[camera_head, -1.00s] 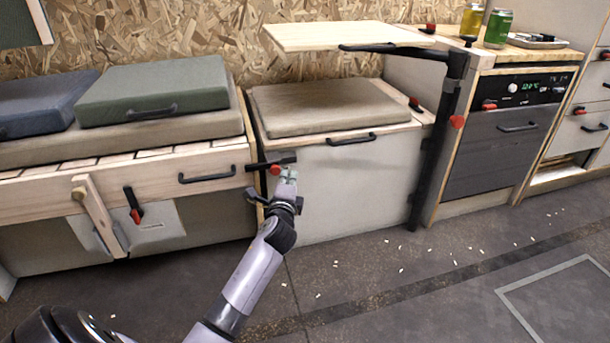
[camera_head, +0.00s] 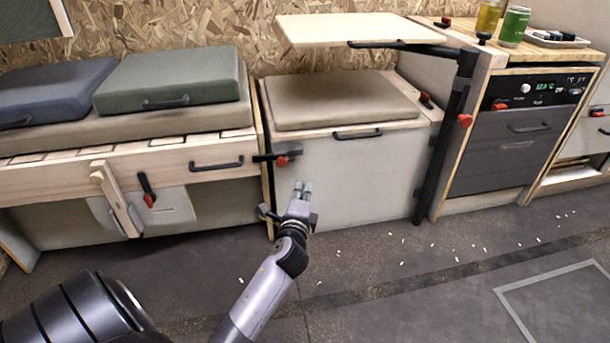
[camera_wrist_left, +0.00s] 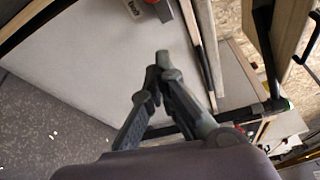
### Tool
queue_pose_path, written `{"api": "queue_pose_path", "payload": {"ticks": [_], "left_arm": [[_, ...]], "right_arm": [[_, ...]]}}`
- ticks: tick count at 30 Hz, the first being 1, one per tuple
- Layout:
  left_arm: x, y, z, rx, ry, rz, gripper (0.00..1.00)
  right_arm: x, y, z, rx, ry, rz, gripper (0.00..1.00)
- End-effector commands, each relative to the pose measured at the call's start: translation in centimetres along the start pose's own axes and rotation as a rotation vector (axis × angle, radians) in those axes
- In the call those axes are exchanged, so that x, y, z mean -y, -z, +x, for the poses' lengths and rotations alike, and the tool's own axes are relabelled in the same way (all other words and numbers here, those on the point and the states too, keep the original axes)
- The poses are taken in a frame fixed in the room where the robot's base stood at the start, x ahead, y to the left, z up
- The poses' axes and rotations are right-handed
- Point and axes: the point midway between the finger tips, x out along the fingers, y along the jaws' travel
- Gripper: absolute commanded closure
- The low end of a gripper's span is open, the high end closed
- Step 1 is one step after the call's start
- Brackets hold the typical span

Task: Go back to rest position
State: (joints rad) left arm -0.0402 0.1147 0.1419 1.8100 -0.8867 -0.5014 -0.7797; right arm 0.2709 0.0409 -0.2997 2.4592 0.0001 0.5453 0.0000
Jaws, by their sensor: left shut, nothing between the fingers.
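My left gripper (camera_head: 302,189) is in front of the white cabinet (camera_head: 345,185) in the head view, a little below and right of a red-tipped black latch (camera_head: 281,160). Its fingers are shut and empty, and it appears apart from the latch. In the left wrist view the gripper's dark fingers (camera_wrist_left: 158,70) come together in front of the pale panel, with nothing held between them. My right gripper is not in view.
A wooden tabletop (camera_head: 350,30) on a black post (camera_head: 440,150) stands over the cabinet. Drawers with cushions (camera_head: 165,80) are at the left, an oven unit (camera_head: 518,135) at the right. White bits lie on the open floor (camera_head: 400,265).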

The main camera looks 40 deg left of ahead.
Motion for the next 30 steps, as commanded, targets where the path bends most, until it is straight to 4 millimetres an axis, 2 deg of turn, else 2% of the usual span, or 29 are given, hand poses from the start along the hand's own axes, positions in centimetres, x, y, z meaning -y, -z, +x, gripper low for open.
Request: {"api": "queue_pose_path", "payload": {"ticks": [6, 23, 26, 29, 30], "left_arm": [[0.0, 0.0, -1.2, 0.000, 0.000, 0.000, 1.00], [0.1, 0.1, -1.2, -0.005, 0.003, -0.004, 1.00], [1.6, 1.4, -1.8, -0.056, 0.032, -0.050, 1.00], [4.9, 4.4, -3.5, -0.184, 0.098, -0.169, 1.00], [6.7, 5.9, -4.7, -0.254, 0.132, -0.237, 1.00]], "right_arm": [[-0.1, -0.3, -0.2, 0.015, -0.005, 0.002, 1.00], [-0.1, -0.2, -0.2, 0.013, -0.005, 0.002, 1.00], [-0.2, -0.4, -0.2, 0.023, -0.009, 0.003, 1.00], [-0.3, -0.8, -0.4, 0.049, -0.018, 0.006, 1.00], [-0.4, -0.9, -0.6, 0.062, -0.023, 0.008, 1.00]]}}
